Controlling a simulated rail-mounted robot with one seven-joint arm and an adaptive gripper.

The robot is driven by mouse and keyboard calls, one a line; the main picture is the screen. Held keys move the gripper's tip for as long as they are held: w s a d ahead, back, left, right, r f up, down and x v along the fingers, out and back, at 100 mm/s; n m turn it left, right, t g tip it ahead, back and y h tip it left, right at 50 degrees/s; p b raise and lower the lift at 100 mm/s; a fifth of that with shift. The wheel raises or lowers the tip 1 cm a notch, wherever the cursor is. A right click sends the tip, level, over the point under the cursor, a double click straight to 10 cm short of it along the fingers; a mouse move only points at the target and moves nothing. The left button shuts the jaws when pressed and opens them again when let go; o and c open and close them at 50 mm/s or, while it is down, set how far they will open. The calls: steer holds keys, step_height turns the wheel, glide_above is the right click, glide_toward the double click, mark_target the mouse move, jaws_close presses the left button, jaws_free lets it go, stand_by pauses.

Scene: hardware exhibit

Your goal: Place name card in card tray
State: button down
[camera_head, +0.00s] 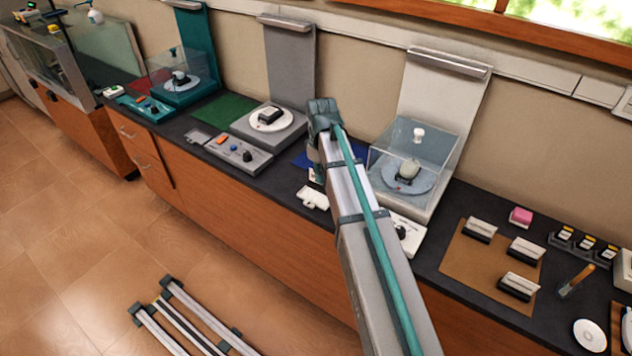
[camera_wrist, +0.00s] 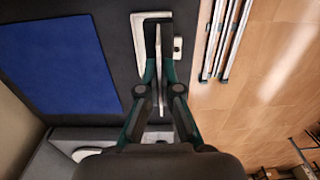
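My gripper (camera_wrist: 159,72) points down over the counter edge, and its fingers are close together on a thin, pale upright plate, seen edge-on, which looks like the name card (camera_wrist: 158,45). The white card tray (camera_wrist: 140,45) lies on the dark counter under the fingertips; its small tab (camera_wrist: 178,47) shows to their right. In the head view the tray (camera_head: 314,198) is at the counter's front edge, just below my gripper. My arm hides most of my gripper and the card there. I cannot tell whether the card touches the tray.
A blue mat (camera_wrist: 60,65) lies beside the tray. To the right stand a clear-covered display (camera_head: 412,160) and a brown mat (camera_head: 470,258) with several small dark blocks. A grey control unit (camera_head: 238,152) is to the left. Metal rails (camera_head: 185,318) are on the floor side.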

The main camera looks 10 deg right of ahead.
mark_target(316, 184)
steer(key=shift+w+a+f+p, duration=0.2)
steer(key=shift+w+f, duration=0.45)
steer(key=shift+f, duration=0.1)
steer(key=shift+w+a+f+p, duration=0.15)
steer(key=shift+w+a+f, duration=0.05)
steer(key=shift+w+f, duration=0.5)
steer(key=shift+f, duration=1.7)
steer(key=shift+f, duration=0.2)
steer(key=c, duration=1.3)
jaws_free()
steer(key=shift+r, duration=0.1)
step_height(316, 184, up, 12)
steer(key=shift+r+b, duration=0.1)
steer(key=shift+b, duration=0.75)
